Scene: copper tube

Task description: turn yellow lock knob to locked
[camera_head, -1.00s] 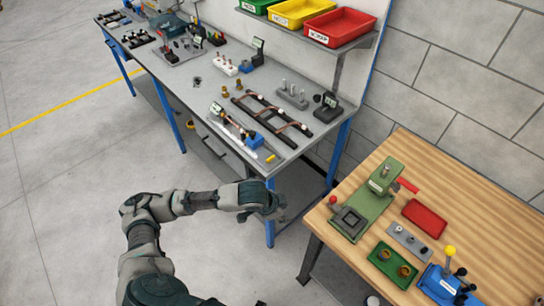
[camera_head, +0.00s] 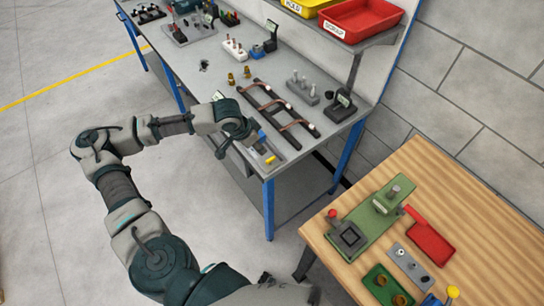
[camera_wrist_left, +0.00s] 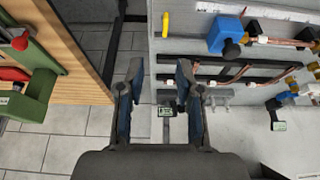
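A small yellow knob or peg (camera_head: 271,160) lies near the front corner of the grey workbench, by a blue block (camera_head: 260,137). The wrist view shows the yellow piece (camera_wrist_left: 165,25) upright in the picture near the bench edge, with the blue block (camera_wrist_left: 226,35) to its right. I cannot tell its lock position. My left gripper (camera_head: 219,148) is beside the bench's front edge, left of the yellow piece and partly hidden by its own wrist. In the wrist view its fingers (camera_wrist_left: 160,78) are apart with nothing between them. My right gripper is not in view.
A rack with copper tubes (camera_head: 275,108) lies behind the blue block. The wooden table (camera_head: 480,215) at right holds a green press (camera_head: 375,215), a red tray (camera_head: 430,245) and another yellow knob (camera_head: 453,292). Open floor lies left of the bench.

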